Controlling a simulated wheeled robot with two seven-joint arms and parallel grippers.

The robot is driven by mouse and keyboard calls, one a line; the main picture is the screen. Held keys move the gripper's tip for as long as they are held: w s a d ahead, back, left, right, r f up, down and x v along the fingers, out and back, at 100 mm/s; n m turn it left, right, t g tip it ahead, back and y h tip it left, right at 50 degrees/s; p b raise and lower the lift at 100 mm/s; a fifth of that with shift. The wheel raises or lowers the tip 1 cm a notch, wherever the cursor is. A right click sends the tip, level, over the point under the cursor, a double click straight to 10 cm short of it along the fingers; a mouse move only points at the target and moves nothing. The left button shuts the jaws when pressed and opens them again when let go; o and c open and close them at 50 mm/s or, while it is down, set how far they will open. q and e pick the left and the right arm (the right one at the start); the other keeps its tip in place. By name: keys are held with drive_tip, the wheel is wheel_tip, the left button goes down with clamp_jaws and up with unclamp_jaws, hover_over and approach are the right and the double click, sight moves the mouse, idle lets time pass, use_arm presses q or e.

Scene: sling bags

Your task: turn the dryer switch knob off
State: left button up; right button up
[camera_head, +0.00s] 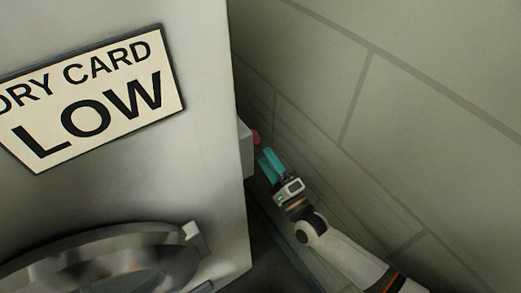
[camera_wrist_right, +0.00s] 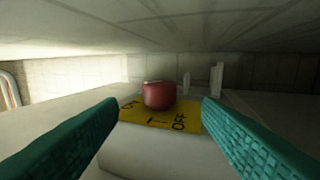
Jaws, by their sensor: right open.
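The red knob (camera_head: 256,136) sticks out from a small grey box (camera_head: 246,150) on the right side of the dryer (camera_head: 205,190). In the right wrist view the knob (camera_wrist_right: 159,95) sits on a yellow label (camera_wrist_right: 158,118) with black lettering, partly readable as OFF at its right. My right gripper (camera_head: 267,160) has teal fingers and is just right of and below the knob in the head view. In the wrist view its fingers (camera_wrist_right: 160,125) are open, one to each side of the knob, with nothing between them touching. The knob is ahead of the fingertips. My left gripper is not in view.
A tiled wall (camera_head: 420,110) runs close along the right, leaving a narrow gap beside the dryer.

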drive_tip(key=shift+v, duration=0.8)
